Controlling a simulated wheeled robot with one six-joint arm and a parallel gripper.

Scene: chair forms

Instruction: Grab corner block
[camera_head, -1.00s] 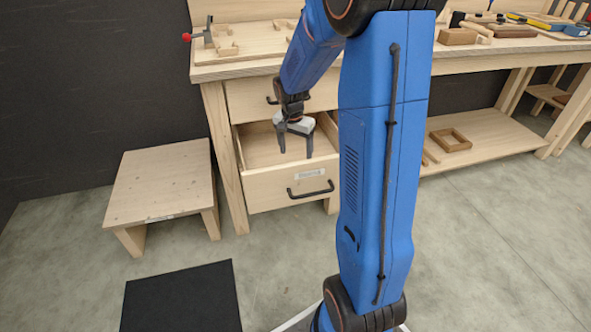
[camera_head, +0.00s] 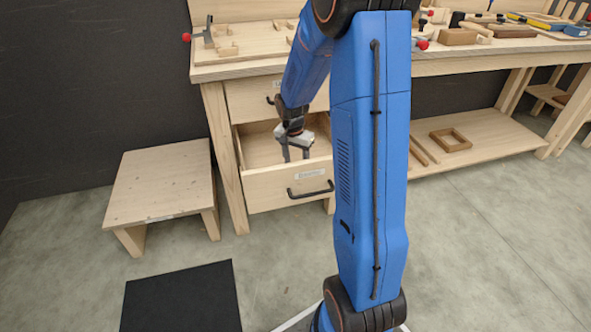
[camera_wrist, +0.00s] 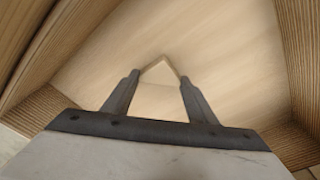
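The corner block (camera_wrist: 158,76) is a small pale wooden piece with a pointed far end. In the wrist view it lies on the floor of the open drawer (camera_head: 262,187), between and slightly beyond my fingers. My gripper (camera_wrist: 158,80) is open, with a finger on either side of the block's near part; I cannot tell whether either finger touches it. In the head view my gripper (camera_head: 296,159) points down into the drawer, and the block does not show there.
Drawer walls (camera_wrist: 40,50) rise close on both sides of my gripper. A shut drawer is just above, under the workbench top (camera_head: 240,66). A low wooden stool (camera_head: 160,182) stands to the left, and a black mat (camera_head: 182,298) lies on the clear floor in front.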

